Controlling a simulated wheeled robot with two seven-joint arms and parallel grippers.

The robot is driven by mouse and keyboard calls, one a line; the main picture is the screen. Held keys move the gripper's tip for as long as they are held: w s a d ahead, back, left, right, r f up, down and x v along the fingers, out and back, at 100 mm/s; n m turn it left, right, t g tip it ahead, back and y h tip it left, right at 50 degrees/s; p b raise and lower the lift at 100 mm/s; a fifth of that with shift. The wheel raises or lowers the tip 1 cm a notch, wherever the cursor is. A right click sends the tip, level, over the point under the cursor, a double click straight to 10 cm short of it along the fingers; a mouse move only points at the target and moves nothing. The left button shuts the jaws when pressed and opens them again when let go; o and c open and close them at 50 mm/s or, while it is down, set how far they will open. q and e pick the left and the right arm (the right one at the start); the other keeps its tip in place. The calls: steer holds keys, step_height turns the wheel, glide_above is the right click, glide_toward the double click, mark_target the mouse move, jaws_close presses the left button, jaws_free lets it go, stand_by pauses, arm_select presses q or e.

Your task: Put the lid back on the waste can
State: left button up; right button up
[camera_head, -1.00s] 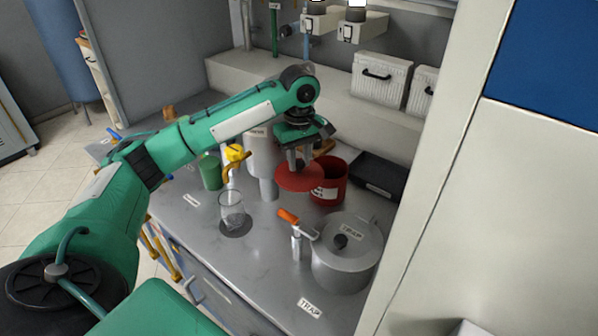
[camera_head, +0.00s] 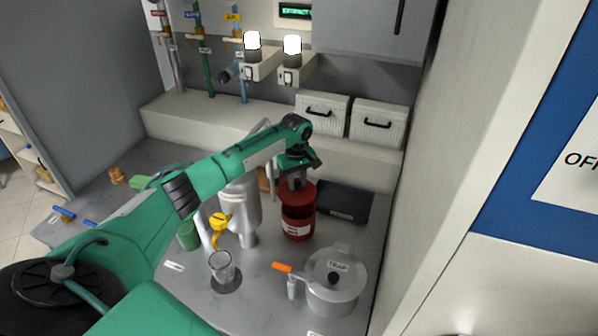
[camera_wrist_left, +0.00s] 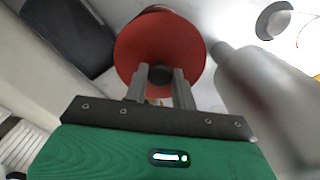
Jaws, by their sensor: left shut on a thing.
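The red waste can (camera_head: 298,228) stands on the grey counter, with a pale label on its front. The round red lid (camera_head: 298,197) is over the can's mouth. A dark red band shows below the lid, and I cannot tell whether lid and can touch. My left gripper (camera_head: 297,184) is above the lid, shut on its knob. In the left wrist view the lid (camera_wrist_left: 160,42) fills the space beyond the fingers (camera_wrist_left: 160,84), with the dark knob between them. A bit of the can (camera_wrist_left: 155,8) shows past the lid's edge. My right gripper is not in view.
A dark tray (camera_head: 343,202) lies right of the can. The metal trap pot (camera_head: 336,283) and an orange-handled valve (camera_head: 285,268) stand in front. A metal cylinder (camera_head: 241,208), yellow tap (camera_head: 220,222) and glass beaker (camera_head: 222,267) stand left. White drawer boxes (camera_head: 322,116) are behind.

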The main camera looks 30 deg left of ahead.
mark_target(299, 190)
arm_select(q)
steer(key=shift+w, duration=0.1)
steer(key=shift+w+d+f, duration=0.1)
steer(key=shift+f, duration=0.2)
step_height(299, 190, down, 4)
steer(key=b, duration=0.5)
steer(key=shift+f, duration=1.1)
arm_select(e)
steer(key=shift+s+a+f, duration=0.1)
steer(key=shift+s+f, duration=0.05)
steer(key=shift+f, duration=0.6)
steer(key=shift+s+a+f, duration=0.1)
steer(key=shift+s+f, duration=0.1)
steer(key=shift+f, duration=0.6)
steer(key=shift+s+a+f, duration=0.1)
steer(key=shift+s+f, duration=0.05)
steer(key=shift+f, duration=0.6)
arm_select(q)
steer(key=shift+r+p, duration=0.1)
steer(key=shift+p, duration=1)
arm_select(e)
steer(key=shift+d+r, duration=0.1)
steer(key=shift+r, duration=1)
arm_select(q)
steer(key=shift+d+f+p, duration=0.1)
steer(key=shift+f+p, duration=0.15)
steer(key=shift+p, duration=0.15)
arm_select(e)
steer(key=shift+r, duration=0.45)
